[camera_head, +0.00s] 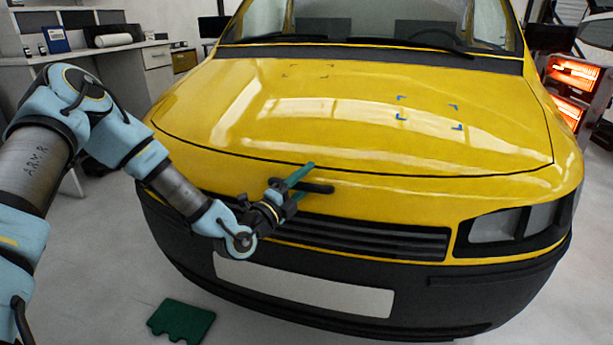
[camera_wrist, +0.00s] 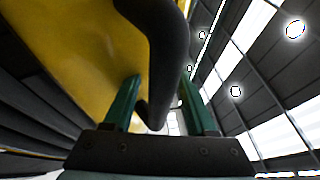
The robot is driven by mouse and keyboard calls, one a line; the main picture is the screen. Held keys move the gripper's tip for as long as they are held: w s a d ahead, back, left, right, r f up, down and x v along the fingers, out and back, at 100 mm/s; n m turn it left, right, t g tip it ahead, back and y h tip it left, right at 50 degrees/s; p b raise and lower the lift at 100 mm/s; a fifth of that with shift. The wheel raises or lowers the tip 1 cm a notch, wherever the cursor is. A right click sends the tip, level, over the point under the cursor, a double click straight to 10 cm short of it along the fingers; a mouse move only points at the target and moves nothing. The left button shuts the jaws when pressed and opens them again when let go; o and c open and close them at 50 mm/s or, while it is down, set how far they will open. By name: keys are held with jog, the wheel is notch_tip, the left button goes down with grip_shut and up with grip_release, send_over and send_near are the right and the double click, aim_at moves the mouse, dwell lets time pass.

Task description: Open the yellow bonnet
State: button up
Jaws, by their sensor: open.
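The yellow bonnet (camera_head: 340,110) of the van lies down flush, with a thin dark seam along its front edge. A black handle (camera_head: 320,188) sits at the bonnet's front, just above the grille. My gripper (camera_head: 303,178) is at the left end of this handle, its green fingers pointing toward the bonnet. In the wrist view the black handle (camera_wrist: 165,45) runs between the two spread fingers of my gripper (camera_wrist: 162,78), with gaps showing on both sides. The yellow bodywork (camera_wrist: 75,60) fills the left of that view. The far finger is partly hidden in the head view.
The black grille (camera_head: 370,236) and bumper with a blank pale plate (camera_head: 300,288) are below my gripper. A green pad (camera_head: 181,320) lies on the floor. A desk (camera_head: 110,60) stands at the left back, and glowing heater panels (camera_head: 572,75) stand at the right.

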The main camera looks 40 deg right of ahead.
jog(key=shift+d, duration=0.15)
jog(key=shift+c, duration=0.4)
grip_shut()
dwell(1.0)
